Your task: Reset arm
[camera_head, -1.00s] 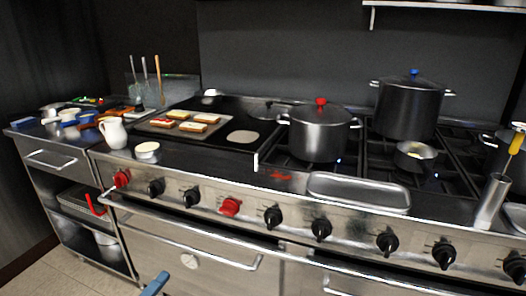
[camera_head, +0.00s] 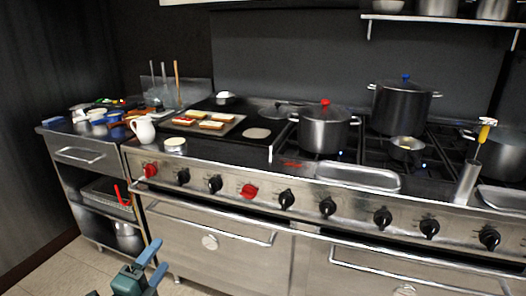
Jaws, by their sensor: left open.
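My left gripper (camera_head: 161,254) shows at the bottom left of the head view, with a green body and two blue fingers. The fingers are apart with nothing between them. It is in front of the stove's lower doors, below the knobs and clear of the worktop. My right gripper is not in view.
The stove front has red and black knobs and a long door handle (camera_head: 205,222). On top are a red-knobbed pot (camera_head: 324,133), a taller blue-knobbed pot (camera_head: 402,108), an empty tray (camera_head: 357,178), a white pitcher (camera_head: 143,130) and toast on a griddle. The floor at lower left is clear.

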